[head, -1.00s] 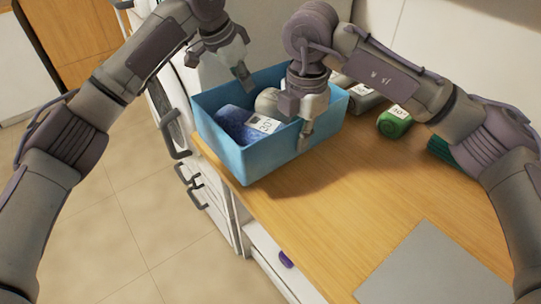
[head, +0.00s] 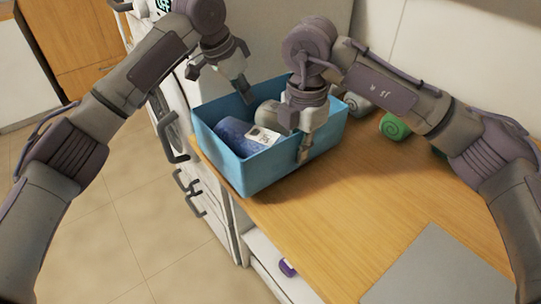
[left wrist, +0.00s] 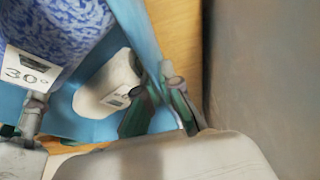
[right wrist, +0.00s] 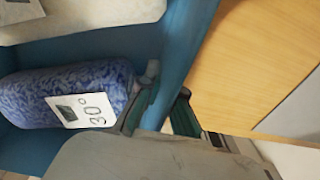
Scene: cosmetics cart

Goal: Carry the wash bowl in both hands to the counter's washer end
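The wash bowl is a blue rectangular tub (head: 275,170) at the far left end of the wooden counter. It holds a blue mottled roll (head: 238,143) with a 30° label and a pale roll (head: 267,113). My left gripper (head: 246,97) is at its far left wall; in the left wrist view the fingers (left wrist: 162,104) straddle the wall and look closed on it. My right gripper (head: 303,155) is at the near right wall; in the right wrist view the fingers (right wrist: 163,112) pinch that wall. I cannot tell whether the tub touches the counter.
A grey roll (head: 357,103) and a green roll (head: 395,126) lie right of the tub near the wall. A grey flat panel (head: 430,270) lies at the counter's near right. A purple item (head: 287,267) is on a shelf below. Dark handles (head: 190,190) stick out left.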

